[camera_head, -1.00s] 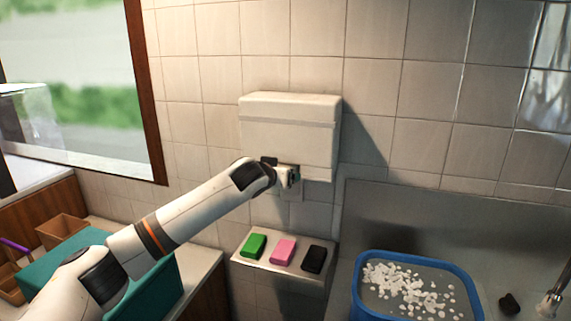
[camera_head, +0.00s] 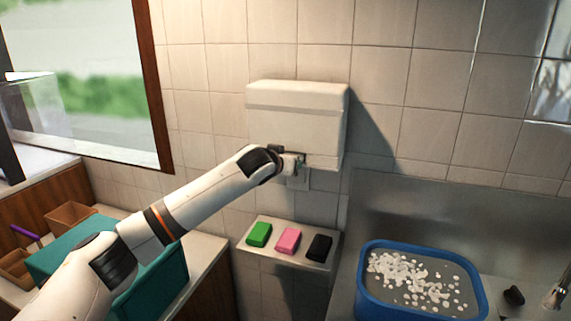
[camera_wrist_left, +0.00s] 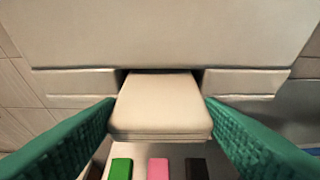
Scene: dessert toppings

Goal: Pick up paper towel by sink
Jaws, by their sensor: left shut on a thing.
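A white paper towel dispenser (camera_head: 296,120) hangs on the tiled wall by the sink. In the left wrist view, the pale paper towel (camera_wrist_left: 160,105) sticks out of the slot of the dispenser (camera_wrist_left: 160,35). The green fingers of my left gripper (camera_wrist_left: 160,125) stand on either side of the towel and are shut on it, while the towel's back end is still in the slot. In the head view, my left gripper (camera_head: 302,160) is at the dispenser's lower edge, and the towel there is too small to tell apart. My right gripper is not in view.
A small shelf below holds a green sponge (camera_head: 259,234), a pink sponge (camera_head: 287,240) and a black sponge (camera_head: 319,248). A blue basin (camera_head: 372,300) with white bits stands in the sink at right. A teal box (camera_head: 165,285) is at lower left.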

